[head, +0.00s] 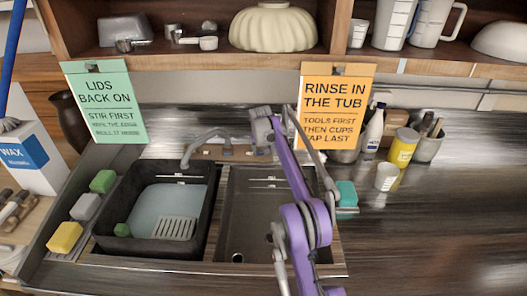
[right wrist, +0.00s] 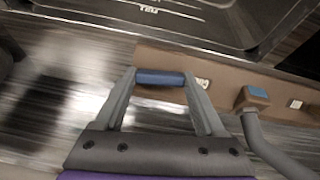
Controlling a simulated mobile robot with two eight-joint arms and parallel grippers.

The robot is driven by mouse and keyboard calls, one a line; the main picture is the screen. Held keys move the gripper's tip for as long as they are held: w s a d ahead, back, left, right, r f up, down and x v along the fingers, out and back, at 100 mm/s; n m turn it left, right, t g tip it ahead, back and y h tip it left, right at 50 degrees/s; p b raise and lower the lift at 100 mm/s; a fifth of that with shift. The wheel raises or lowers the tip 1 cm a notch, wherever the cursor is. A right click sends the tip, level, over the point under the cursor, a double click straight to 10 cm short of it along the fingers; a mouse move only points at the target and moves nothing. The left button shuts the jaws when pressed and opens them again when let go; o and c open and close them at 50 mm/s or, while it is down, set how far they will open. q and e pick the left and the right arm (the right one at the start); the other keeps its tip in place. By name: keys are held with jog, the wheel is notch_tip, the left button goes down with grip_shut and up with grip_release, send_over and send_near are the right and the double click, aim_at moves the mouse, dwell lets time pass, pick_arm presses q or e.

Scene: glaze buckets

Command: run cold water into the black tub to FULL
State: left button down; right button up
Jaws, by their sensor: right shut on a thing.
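The black tub (head: 113,206) sits in the left sink basin with pale blue water (head: 160,203) in it. A pale slotted piece (head: 174,229) and a green block (head: 122,230) show inside it. The grey tap spout (head: 198,147) reaches over the tub's back rim; I cannot make out a stream. My right gripper (head: 263,128) is at the tap rail, right of the spout. In the right wrist view it is shut on a blue cylindrical handle (right wrist: 160,78) beside the brown rail (right wrist: 205,72). My left gripper is not in view.
The right basin (head: 235,220) is empty. Sponges (head: 86,207) lie left of the tub. A teal block (head: 347,194), a white cup (head: 387,177) and a yellow can (head: 403,148) stand to the right. Orange (head: 335,105) and green (head: 105,103) signs hang behind.

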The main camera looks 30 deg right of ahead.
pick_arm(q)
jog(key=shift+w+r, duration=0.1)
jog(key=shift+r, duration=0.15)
pick_arm(e)
jog(key=shift+n, duration=0.3)
jog(key=shift+r+n+h+p, duration=0.1)
jog(key=shift+n+h+p, duration=0.35)
jog(key=shift+n, duration=0.75)
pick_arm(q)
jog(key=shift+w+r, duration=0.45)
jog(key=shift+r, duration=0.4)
pick_arm(e)
jog(key=shift+a+n+h, duration=0.1)
jog(key=shift+n+h, duration=0.25)
jog(key=shift+n, duration=1.35)
jog(key=o, duration=1.3)
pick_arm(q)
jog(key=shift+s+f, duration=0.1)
pick_arm(e)
jog(key=v, duration=1)
jog(key=shift+a+r, duration=0.15)
jog(key=shift+r, duration=0.2)
